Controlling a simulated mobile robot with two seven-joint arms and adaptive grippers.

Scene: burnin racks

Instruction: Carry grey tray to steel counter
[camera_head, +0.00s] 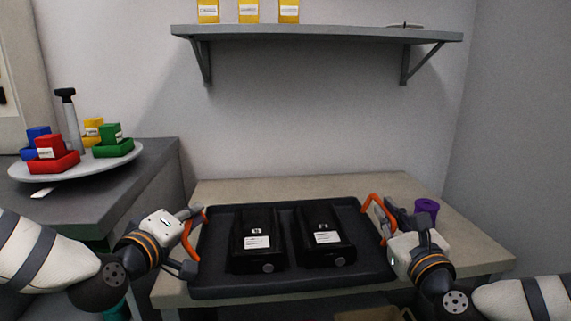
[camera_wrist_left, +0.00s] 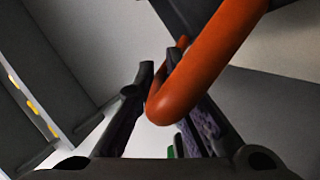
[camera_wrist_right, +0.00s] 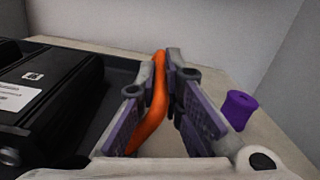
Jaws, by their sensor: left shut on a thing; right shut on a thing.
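The grey tray (camera_head: 292,287) is very dark, with an orange handle at each short side, and carries two black devices with white labels. It is level over the beige-topped table, its front reaching the table's front edge; I cannot tell whether it touches the top. My left gripper (camera_head: 190,242) is shut around the left handle (camera_wrist_left: 195,75). My right gripper (camera_head: 381,222) is shut around the right handle (camera_wrist_right: 158,105). A dark grey counter (camera_head: 150,165) stands at the left; I cannot tell whether it is the steel counter.
A round plate (camera_head: 88,165) with coloured bins and a post stands on the left counter. A purple spool-like thing (camera_head: 427,210) is on the table (camera_head: 300,187) just right of the tray. A wall shelf (camera_head: 320,34) with yellow boxes hangs above. Bare tabletop shows behind the tray.

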